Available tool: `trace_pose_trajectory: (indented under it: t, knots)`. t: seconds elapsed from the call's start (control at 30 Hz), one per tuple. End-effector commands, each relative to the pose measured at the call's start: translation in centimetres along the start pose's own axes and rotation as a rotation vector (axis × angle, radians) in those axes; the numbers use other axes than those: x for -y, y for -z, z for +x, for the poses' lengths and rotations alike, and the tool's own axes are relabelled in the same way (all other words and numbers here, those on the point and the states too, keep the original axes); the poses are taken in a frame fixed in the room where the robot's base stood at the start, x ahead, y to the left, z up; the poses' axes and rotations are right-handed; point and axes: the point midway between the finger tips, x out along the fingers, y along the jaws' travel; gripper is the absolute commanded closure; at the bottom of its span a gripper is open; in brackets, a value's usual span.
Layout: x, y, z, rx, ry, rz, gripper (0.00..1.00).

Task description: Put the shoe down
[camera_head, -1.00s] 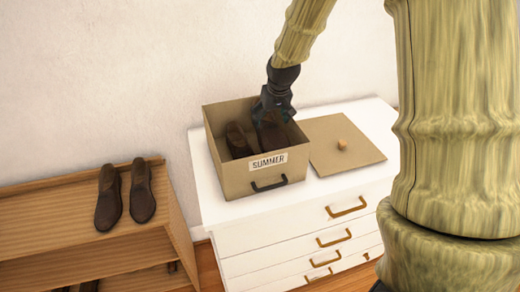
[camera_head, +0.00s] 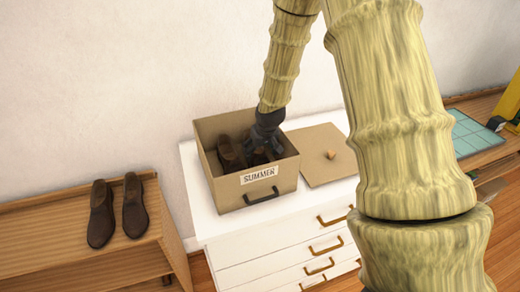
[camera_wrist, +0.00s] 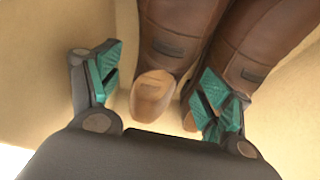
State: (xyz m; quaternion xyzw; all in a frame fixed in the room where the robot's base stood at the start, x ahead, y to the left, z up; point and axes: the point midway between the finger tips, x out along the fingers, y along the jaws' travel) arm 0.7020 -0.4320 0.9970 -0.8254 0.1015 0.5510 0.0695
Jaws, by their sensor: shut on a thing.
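An open brown box (camera_head: 225,193) labelled SUMMER stands on the white chest of drawers. My gripper (camera_head: 262,147) reaches down into the box and is shut on a dark brown shoe. In the wrist view, the held shoe (camera_wrist: 168,45) lies between my gripper's teal fingertips (camera_wrist: 157,85), with its tan insole end toward me. A second brown shoe (camera_wrist: 245,50) lies close beside it, by the right finger. That second shoe also shows at the box's left side in the head view (camera_head: 229,153). My gripper partly hides the held shoe, and its contact with the box floor cannot be told.
The flat box lid (camera_head: 325,165) with a knob lies right of the box on the white chest (camera_head: 235,240). A wooden shelf (camera_head: 50,225) at left bears a pair of brown shoes (camera_head: 117,210). A teal mat (camera_head: 472,133) lies at far right.

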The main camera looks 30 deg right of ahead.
Motion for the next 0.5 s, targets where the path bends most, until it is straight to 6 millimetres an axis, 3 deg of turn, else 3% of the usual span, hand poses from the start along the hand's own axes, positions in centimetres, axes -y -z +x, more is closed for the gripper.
trace_pose_trajectory:
  t: [0.17, 0.2, 0.23, 0.5]
  knots:
    - [0.02, 0.04, 0.01, -0.002, 0.000, 0.000, 0.74]
    - [0.02, 0.00, 0.04, -0.001, 0.000, 0.000, 0.20]
    - [0.02, 0.00, 0.04, -0.001, 0.000, 0.000, 0.14]
    - [0.01, 0.00, 0.02, -0.001, 0.000, 0.000, 0.13]
